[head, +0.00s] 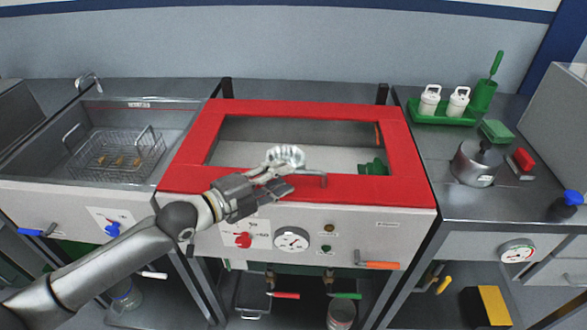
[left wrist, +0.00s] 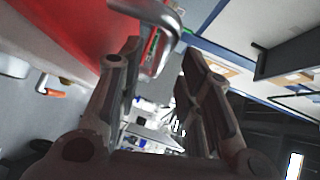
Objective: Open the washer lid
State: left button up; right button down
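The washer lid (head: 405,150) is a red frame around a clear window, lying shut on the white-fronted washer cabinet (head: 400,222) in the middle of the head view. Its metal bar handle (head: 315,174) is at the lid's front edge; the left part is hidden behind my gripper. It also shows large at the top of the left wrist view (left wrist: 160,38), with the red lid (left wrist: 65,35) to its left. My left gripper (head: 280,180) is at the handle, its fingers (left wrist: 165,75) apart and the bar near their tips; I cannot tell whether they touch. My right gripper is not in view.
A wire basket (head: 115,152) sits in the left sink. A metal pot (head: 476,164) and a green tray (head: 442,112) with white containers stand on the right counter.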

pick_arm(q)
jog(key=shift+p+x, duration=0.3)
jog(key=shift+x, duration=2)
jog(key=shift+c, duration=0.4)
jog(key=shift+f, duration=0.1)
grip_shut()
